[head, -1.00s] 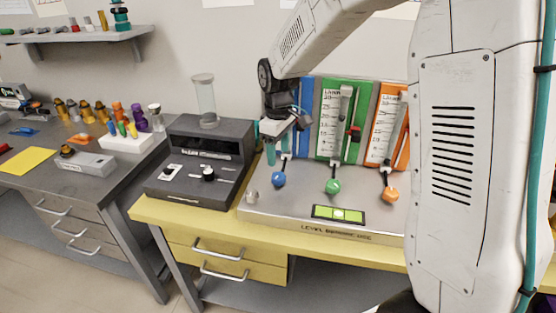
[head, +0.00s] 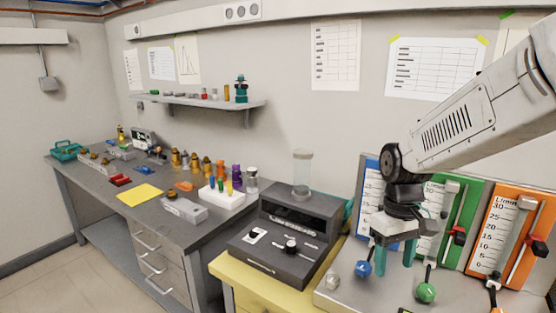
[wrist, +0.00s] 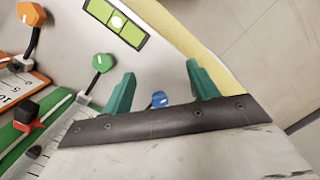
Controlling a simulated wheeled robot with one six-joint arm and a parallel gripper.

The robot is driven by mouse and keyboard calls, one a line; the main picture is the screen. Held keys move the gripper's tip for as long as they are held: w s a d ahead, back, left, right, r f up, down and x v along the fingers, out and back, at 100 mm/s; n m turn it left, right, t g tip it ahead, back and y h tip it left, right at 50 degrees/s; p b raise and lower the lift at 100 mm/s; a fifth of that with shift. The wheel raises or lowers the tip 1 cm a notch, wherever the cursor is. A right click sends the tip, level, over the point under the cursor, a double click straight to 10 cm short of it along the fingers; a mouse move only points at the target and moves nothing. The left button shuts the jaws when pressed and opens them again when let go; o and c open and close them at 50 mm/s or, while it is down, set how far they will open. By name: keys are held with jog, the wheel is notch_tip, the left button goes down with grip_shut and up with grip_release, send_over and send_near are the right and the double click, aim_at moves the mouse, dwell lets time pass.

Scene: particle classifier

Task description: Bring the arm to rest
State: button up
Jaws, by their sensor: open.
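My gripper (head: 394,262) hangs at the end of my arm in front of the lever panel, its two teal fingers pointing down. In the wrist view, the fingers (wrist: 160,90) stand apart with nothing between them in their grip. A blue knob (wrist: 159,99) shows past the gripper bar, between the fingers in the picture. In the head view, the blue knob (head: 363,269) is just left of the fingers and the green knob (head: 426,292) just right. I cannot tell whether the fingers touch anything.
A dark device (head: 282,240) with a clear cylinder (head: 302,172) on top stands left of the panel on the yellow bench (head: 240,283). The orange scale (head: 508,236) is to the right.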

jog(key=s+d+r+m+t, duration=0.1)
jog(key=s+r, duration=0.3)
jog(key=s, duration=0.6)
jog(key=s+r+m+t, duration=0.2)
jog(key=s+r, duration=0.2)
jog(key=s, duration=0.6)
jog(key=shift+s+d+r+m, duration=0.2)
jog(key=shift+d+m, duration=0.2)
